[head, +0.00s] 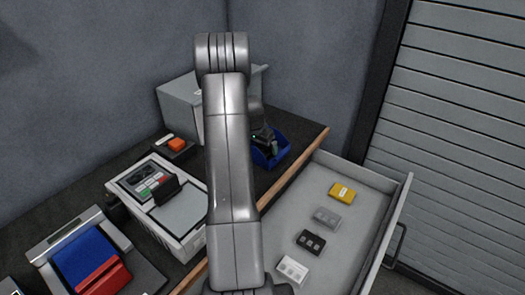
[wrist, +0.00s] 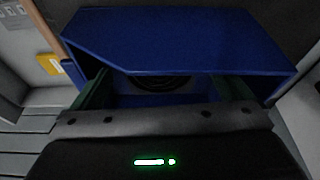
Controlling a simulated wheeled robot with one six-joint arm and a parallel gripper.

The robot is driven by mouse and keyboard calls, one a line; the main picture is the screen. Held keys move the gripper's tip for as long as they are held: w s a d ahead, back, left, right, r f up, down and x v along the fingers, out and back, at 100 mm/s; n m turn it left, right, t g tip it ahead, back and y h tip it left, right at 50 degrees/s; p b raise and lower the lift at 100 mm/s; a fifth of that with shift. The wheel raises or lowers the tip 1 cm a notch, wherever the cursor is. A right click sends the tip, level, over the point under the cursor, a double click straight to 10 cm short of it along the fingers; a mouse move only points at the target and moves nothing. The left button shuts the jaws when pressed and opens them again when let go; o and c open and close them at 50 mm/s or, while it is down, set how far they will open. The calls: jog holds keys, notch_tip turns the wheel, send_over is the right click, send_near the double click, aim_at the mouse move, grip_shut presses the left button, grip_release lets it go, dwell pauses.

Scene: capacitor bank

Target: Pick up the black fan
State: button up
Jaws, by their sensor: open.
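The black fan (wrist: 160,83) shows in the wrist view as a dark round shape inside the blue bin (wrist: 180,40). Its lower part is hidden by my gripper's body. My gripper (wrist: 160,78) is open, with one dark green finger on either side of the fan and nothing visibly held. I cannot tell whether the fingers touch it. In the head view the blue bin (head: 284,154) stands on the dark counter behind my arm, with my gripper (head: 265,146) over it. The fan is hidden there.
An open drawer (head: 362,178) to the right holds a yellow block (head: 342,192) and grey, black and white ones. A grey box (head: 180,108) stands behind my arm. A white device (head: 180,212) and a blue-and-red one (head: 88,262) sit on the counter at left.

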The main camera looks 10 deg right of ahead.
jog(key=shift+f, duration=0.35)
jog(key=c, duration=1.1)
